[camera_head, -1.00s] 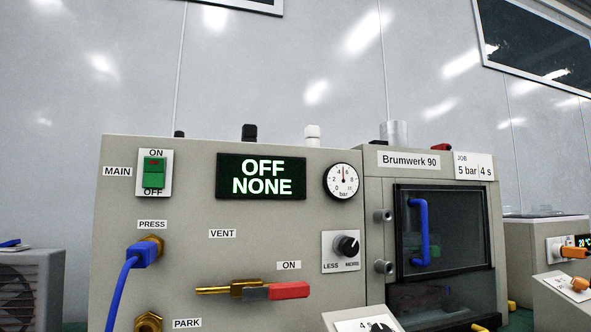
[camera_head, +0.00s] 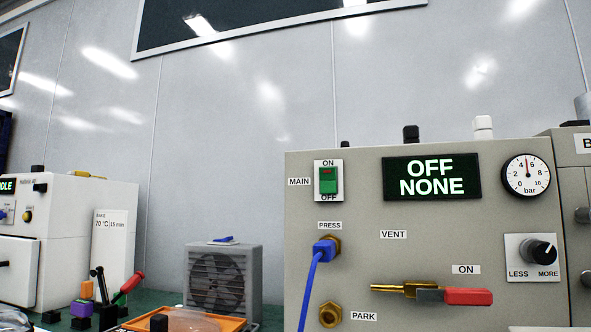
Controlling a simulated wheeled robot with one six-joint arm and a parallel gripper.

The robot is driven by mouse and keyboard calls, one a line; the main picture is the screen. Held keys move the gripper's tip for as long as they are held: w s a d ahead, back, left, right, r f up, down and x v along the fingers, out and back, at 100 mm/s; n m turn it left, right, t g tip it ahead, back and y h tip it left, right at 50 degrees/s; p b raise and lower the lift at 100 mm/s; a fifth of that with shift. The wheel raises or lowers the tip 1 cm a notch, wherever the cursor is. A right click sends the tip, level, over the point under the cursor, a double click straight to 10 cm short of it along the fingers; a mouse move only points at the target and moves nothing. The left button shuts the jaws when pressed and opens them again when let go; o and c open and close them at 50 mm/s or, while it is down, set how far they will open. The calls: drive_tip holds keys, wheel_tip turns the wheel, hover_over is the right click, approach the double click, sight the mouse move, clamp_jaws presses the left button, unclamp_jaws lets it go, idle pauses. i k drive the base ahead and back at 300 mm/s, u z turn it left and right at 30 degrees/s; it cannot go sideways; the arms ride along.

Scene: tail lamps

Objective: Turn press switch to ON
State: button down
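The main switch of the press (camera_head: 328,181) is a green rocker on a white plate, with ON above it and OFF below it. A label MAIN (camera_head: 299,182) is to its left. It sits at the upper left of the grey press panel (camera_head: 400,262). The display (camera_head: 431,177) right of it reads OFF NONE. I cannot tell surely from the rocker's shape which way it is tilted. My gripper is not in view.
A blue hose plug (camera_head: 325,250) sits in the PRESS port below the switch. A red-handled valve (camera_head: 466,297), a gauge (camera_head: 526,174) and a knob (camera_head: 538,251) are further right. A fan unit (camera_head: 222,279) and an orange tray (camera_head: 140,323) stand left.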

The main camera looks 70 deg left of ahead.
sight(328, 175)
drive_tip(key=k, duration=1.15)
drive_tip(key=u, duration=2.25)
drive_tip(key=i, duration=0.5)
